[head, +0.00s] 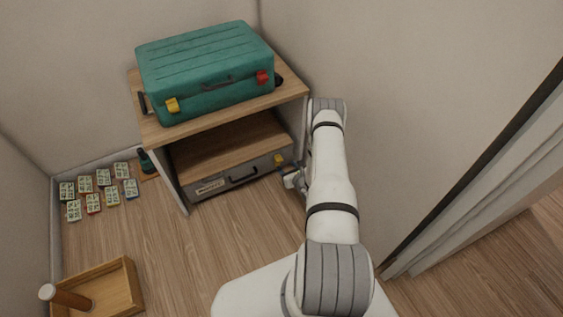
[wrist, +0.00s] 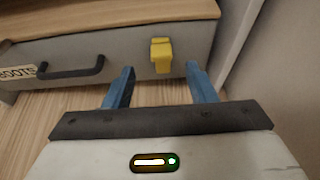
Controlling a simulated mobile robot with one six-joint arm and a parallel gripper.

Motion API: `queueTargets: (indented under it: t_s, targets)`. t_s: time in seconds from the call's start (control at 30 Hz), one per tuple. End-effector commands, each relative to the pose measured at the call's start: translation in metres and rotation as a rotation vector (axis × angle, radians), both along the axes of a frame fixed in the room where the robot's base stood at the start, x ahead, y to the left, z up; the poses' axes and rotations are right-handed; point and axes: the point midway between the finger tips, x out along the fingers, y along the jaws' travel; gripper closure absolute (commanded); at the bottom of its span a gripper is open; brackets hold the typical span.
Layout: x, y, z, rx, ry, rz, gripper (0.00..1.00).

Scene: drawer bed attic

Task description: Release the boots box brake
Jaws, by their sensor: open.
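The boots box (head: 228,183) is a grey box with a wooden top, low under the wooden shelf unit. Its front has a dark handle (wrist: 72,68) and a label reading BOOTS (wrist: 17,73). The yellow brake (wrist: 161,55) is on the right of the box front; it also shows in the head view (head: 279,160). My gripper (wrist: 160,80) is open and empty, its two blue fingers apart and pointing at the box front. In the wrist view the yellow brake appears between the fingertips, a little beyond them. I cannot tell whether anything touches.
A teal suitcase (head: 206,72) with yellow and red latches lies on top of the shelf unit (head: 150,128). The wall is close on the right. Several small cards (head: 103,178), a dark green bottle (head: 146,162) and a wooden tray (head: 118,285) are at left. Floor before the box is clear.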

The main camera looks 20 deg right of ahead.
Motion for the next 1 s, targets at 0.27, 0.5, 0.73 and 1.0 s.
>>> queueTargets:
  t_s: [0.27,0.5,0.73,1.0]
  targets:
    - [0.040,-0.001,-0.019,-0.002,-0.003,-0.003,0.49]
    - [0.063,-0.001,-0.026,-0.002,-0.002,-0.007,0.49]
    - [0.065,-0.002,-0.026,-0.001,-0.001,-0.007,0.49]
    - [0.065,-0.002,-0.026,-0.001,-0.001,-0.007,0.65]
